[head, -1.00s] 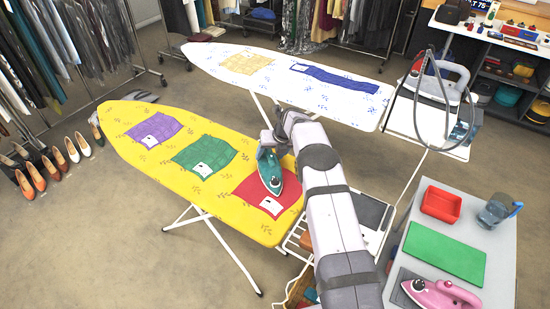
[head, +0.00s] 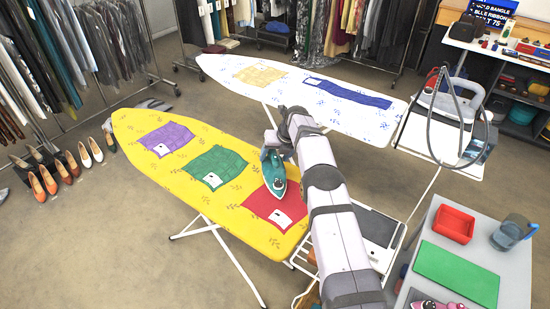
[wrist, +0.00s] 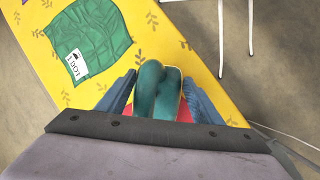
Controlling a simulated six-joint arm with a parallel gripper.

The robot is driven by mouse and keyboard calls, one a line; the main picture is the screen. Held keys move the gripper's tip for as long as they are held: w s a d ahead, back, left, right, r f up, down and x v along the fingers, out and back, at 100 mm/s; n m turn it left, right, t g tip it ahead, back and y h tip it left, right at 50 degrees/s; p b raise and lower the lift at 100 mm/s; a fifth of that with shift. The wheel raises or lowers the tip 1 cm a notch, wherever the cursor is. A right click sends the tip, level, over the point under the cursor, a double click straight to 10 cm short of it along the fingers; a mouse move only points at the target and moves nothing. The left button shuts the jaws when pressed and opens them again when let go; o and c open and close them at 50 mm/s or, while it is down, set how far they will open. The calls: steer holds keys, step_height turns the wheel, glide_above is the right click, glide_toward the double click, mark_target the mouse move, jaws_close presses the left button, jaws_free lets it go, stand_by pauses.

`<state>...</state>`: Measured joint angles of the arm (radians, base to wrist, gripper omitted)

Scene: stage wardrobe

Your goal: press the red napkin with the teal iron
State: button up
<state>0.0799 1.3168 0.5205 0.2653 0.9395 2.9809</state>
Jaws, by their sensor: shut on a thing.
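The red napkin (head: 262,207) lies flat on the right part of the yellow ironing board (head: 222,219), with a white tag near its lower edge. The teal iron (head: 276,178) is over the napkin's upper part, its tip toward the tag; whether its sole touches the cloth I cannot tell. My gripper (head: 270,151) is shut on the iron's handle. In the wrist view, the teal handle (wrist: 152,85) sits between my two blue-grey fingers, with a little of the red napkin (wrist: 183,114) showing behind; the iron hides most of it.
A green napkin (head: 214,163) and a purple napkin (head: 167,138) lie farther left on the board. A white board (head: 225,72) with yellow and blue cloths stands behind. A grey table (head: 483,252) with a red tray and green mat is at right.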

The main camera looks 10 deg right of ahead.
steer(key=shift+r+p, duration=1.3)
steer(key=shift+r, duration=0.8)
